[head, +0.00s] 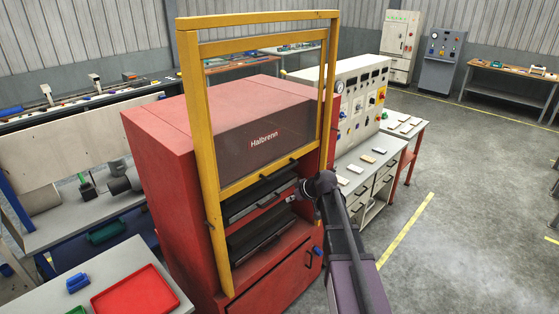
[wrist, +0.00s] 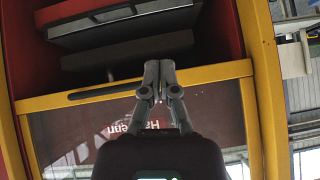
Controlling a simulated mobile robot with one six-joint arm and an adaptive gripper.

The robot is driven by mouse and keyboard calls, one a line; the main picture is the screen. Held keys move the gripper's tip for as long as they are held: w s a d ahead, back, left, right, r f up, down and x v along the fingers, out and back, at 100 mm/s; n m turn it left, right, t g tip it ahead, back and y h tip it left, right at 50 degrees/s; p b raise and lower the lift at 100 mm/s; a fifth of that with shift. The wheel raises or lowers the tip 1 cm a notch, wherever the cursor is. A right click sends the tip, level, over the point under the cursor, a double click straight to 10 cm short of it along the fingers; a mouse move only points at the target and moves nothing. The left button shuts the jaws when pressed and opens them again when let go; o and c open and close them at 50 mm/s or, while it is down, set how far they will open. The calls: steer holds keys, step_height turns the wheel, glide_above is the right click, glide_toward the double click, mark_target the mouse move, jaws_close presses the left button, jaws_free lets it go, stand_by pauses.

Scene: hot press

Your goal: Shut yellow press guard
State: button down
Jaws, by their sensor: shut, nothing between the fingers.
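The yellow press guard (head: 262,177) is a framed clear panel, raised in the yellow uprights of the red press (head: 160,155). The opening below it is uncovered, with dark platens (head: 255,240) inside. A black handle (head: 280,173) is on the guard's lower bar. My gripper (head: 291,198) is shut and empty, in front of the opening, a little below and right of the handle. In the wrist view, inverted, the shut fingers (wrist: 160,64) cross in front of the lower bar (wrist: 215,72), by the right end of the handle (wrist: 100,92). Contact cannot be told.
A control panel (head: 340,98) and a workbench (head: 365,160) with small pieces stand right of the press. A table with a red tray (head: 135,291) is at the front left. Grey floor (head: 455,200) is clear on the right.

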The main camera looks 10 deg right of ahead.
steer(key=w+d+r+t+p, duration=0.1)
steer(key=w+d+r+p, duration=0.1)
steer(key=r, duration=0.4)
steer(key=w+d+r+n+t+p, duration=0.1)
steer(key=w+r+p, duration=0.4)
steer(key=shift+w+d+r+y, duration=0.15)
steer(key=shift+d+r+y, duration=0.2)
steer(key=shift+r+y, duration=0.05)
steer(key=shift+w+f, duration=0.1)
steer(key=shift+f, duration=0.05)
steer(key=s+d+f+b+x, duration=0.1)
steer(key=f+b+x, duration=0.1)
steer(key=b+x, duration=0.7)
steer(key=shift+x, duration=1.85)
